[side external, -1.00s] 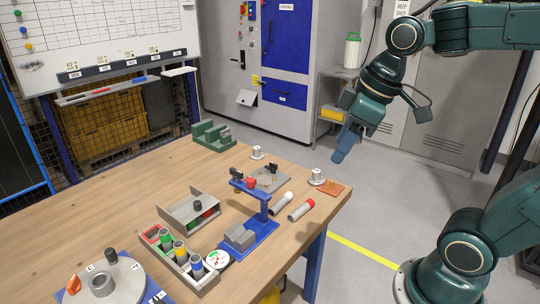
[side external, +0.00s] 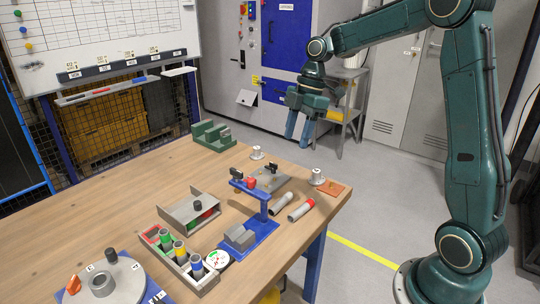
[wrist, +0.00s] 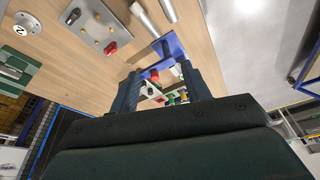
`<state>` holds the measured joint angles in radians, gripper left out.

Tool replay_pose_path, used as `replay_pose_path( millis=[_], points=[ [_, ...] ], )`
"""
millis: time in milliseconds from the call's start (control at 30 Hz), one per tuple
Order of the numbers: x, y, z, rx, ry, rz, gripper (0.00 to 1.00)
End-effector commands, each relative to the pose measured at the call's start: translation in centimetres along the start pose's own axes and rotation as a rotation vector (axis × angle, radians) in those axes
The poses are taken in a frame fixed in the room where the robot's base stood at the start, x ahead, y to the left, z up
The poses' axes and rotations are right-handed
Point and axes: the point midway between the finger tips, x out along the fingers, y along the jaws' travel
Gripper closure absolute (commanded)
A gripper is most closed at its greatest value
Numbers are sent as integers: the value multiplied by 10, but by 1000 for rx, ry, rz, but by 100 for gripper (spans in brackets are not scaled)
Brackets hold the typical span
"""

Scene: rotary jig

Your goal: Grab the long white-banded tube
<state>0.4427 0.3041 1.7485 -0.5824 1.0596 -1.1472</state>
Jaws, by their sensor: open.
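The white-banded tube (side external: 281,203) lies on the wooden table near its right edge, grey with a white end. It also shows at the top of the wrist view (wrist: 145,18). A red-banded tube (side external: 300,210) lies beside it, roughly parallel. My gripper (side external: 298,138) is open and empty, pointing down, high up and behind the tubes in the side view. In the wrist view the two fingers (wrist: 160,80) are apart with nothing between them.
A blue stand (side external: 262,222) is just left of the tubes. A grey plate with fittings (side external: 269,180), a flanged part (side external: 317,177) and an orange pad (side external: 333,190) lie near. A tray of colour-banded cylinders (side external: 178,262) and a round turntable (side external: 112,284) are at front left.

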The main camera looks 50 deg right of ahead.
Motion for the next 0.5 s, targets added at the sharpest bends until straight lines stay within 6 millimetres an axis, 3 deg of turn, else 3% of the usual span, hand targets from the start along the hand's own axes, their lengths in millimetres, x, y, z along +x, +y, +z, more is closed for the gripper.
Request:
replay_pose_path(
  millis=[200, 500],
  points=[
    [29, 32, 35, -171, 45, -64, 53],
    [58, 55, 71, -348, 103, -109, 53]
  ],
)
